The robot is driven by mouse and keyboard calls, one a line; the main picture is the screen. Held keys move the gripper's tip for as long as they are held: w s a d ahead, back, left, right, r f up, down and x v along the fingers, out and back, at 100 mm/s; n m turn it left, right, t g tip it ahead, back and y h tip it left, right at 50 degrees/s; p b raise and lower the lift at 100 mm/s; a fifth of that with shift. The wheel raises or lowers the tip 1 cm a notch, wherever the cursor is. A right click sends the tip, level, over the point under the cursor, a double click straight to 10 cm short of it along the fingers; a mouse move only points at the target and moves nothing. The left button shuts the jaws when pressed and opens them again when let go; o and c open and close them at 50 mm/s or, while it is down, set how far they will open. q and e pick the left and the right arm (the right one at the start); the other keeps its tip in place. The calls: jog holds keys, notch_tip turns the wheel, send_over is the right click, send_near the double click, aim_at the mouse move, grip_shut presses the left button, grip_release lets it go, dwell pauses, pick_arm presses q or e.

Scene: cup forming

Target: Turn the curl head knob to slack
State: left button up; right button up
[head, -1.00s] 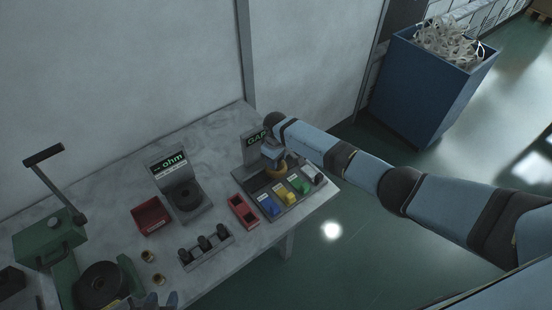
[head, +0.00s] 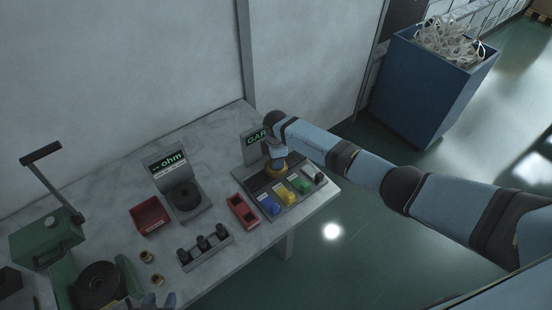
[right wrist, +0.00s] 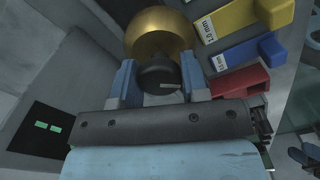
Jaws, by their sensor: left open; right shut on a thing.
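The knob (right wrist: 158,76) is dark and round with a pale pointer line, seen in the right wrist view. My right gripper (right wrist: 160,84) is shut on it, one blue finger on each side. A brass-coloured round part (right wrist: 157,30) sits just beyond the knob; it also shows in the head view (head: 277,169). In the head view my right gripper (head: 276,152) is at the station with the GAP display (head: 256,139), and the knob cannot be made out there.
Blue, yellow, green and grey levers (head: 284,194) stand close by the right gripper. A red holder (head: 242,211), an ohm meter (head: 170,163), a red bin (head: 149,216), a rack (head: 205,247), two brass cups (head: 146,256) and a green press (head: 47,237) occupy the bench.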

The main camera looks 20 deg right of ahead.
jog(key=shift+n, duration=0.6)
jog(key=o, duration=0.9)
jog(key=shift+o, duration=0.2)
jog(key=shift+r, duration=0.1)
notch_tip(320, 180, up, 14)
jog(key=b, duration=0.1)
jog(key=shift+b, duration=0.35)
jog(key=shift+f, duration=0.2)
